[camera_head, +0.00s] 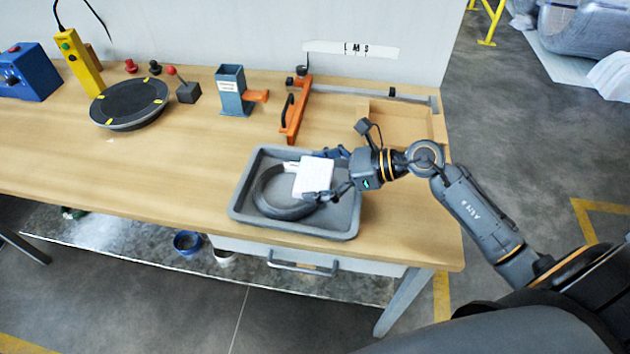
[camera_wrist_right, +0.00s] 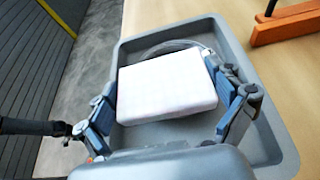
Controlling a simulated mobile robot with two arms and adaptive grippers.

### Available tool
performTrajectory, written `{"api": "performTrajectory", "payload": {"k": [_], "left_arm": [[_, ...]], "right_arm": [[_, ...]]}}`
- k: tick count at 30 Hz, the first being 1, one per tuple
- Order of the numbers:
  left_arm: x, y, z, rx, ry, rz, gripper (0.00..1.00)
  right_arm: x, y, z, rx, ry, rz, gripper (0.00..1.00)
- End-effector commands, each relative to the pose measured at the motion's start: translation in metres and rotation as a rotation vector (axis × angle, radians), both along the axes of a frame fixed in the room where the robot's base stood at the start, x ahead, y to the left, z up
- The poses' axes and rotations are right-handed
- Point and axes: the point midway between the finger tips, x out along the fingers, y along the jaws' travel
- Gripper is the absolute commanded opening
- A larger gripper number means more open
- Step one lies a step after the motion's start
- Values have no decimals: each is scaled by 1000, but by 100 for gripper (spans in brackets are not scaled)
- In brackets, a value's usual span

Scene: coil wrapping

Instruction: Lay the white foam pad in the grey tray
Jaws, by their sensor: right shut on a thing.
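The white foam pad (camera_head: 313,175) is a flat white block held over the grey tray (camera_head: 238,200) on the workbench. My right gripper (camera_head: 325,176) is shut on the pad, with its blue-padded fingers on two opposite sides. In the right wrist view the pad (camera_wrist_right: 168,86) spans between the fingers (camera_wrist_right: 165,100), inside the outline of the tray (camera_wrist_right: 275,130). A dark ring-shaped coil (camera_head: 268,203) lies in the tray, partly hidden under the pad. I cannot tell whether the pad touches the coil. My left gripper is not in view.
An orange-handled lever (camera_head: 294,115) stands just behind the tray. A blue-grey holder (camera_head: 232,90), a black round turntable (camera_head: 130,103) and a yellow control box (camera_head: 78,58) stand further left. The bench front between turntable and tray is clear.

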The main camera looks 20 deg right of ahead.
Motion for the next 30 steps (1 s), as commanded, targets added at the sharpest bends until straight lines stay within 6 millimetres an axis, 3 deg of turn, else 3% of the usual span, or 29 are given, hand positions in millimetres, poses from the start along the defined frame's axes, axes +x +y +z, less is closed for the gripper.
{"api": "performTrajectory", "payload": {"k": [12,23,24,30], "left_arm": [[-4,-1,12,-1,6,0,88],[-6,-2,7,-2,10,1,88],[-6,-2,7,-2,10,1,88],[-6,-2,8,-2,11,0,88]], "right_arm": [[9,-3,-39,3,1,-1,79],[9,-3,-46,-1,-1,0,79],[9,-4,-45,-1,-1,0,97],[9,-3,-44,0,0,0,100]]}}
